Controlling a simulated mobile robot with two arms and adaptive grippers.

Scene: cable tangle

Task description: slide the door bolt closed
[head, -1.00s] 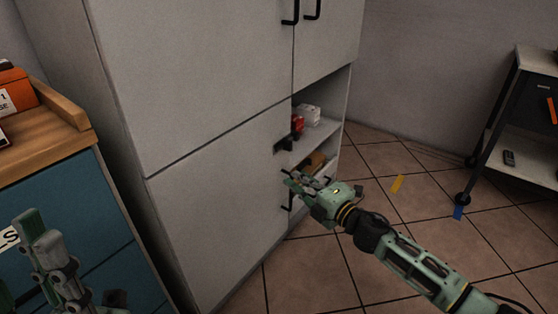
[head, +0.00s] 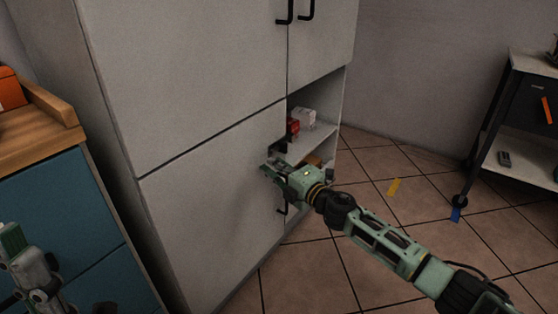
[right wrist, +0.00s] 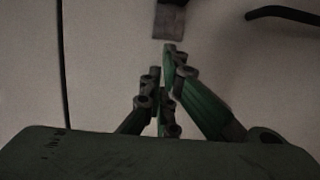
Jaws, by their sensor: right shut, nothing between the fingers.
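The lower cabinet door (head: 215,200) is pale grey and stands flush with the cabinet front. A small dark fitting (head: 279,147), which looks like the door bolt, sits at the door's right edge. My right gripper (head: 266,167) is just below it, in front of the door, and partly covers that area. In the right wrist view a grey block (right wrist: 168,22), likely part of the bolt, lies just beyond the fingertips (right wrist: 171,52). The fingers are shut and empty; contact cannot be told. My left gripper (head: 12,240) is at the lower left, partly cut off.
A black handle (head: 283,210) is below my right gripper; a dark bar (right wrist: 285,13) shows in the wrist view. An open shelf (head: 318,137) with red and white items is right of the door. A blue drawer unit (head: 70,220) stands left, a trolley (head: 515,165) right.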

